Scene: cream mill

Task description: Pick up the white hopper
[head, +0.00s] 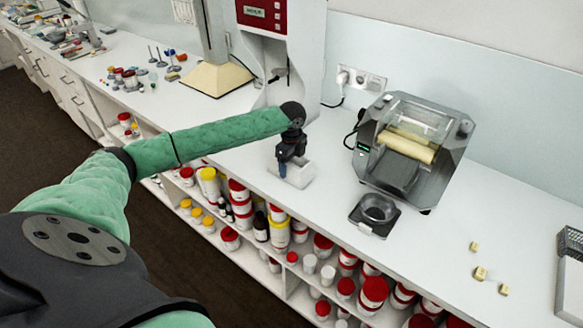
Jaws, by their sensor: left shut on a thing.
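The white hopper (297,176) is a small white piece at the end of my left arm, in the middle of the head view, over the white counter. My left gripper (287,165) points down at it and is shut on it. The gripper's dark body hides part of the hopper's top. I cannot tell whether the hopper touches the counter. My right gripper is not in view.
A grey mill with a yellow roller (410,143) stands to the right, with a small dark dish (376,209) before it. A white machine with a red panel (264,14) stands behind. Small yellow blocks (480,273) lie at right. Shelves below hold several jars.

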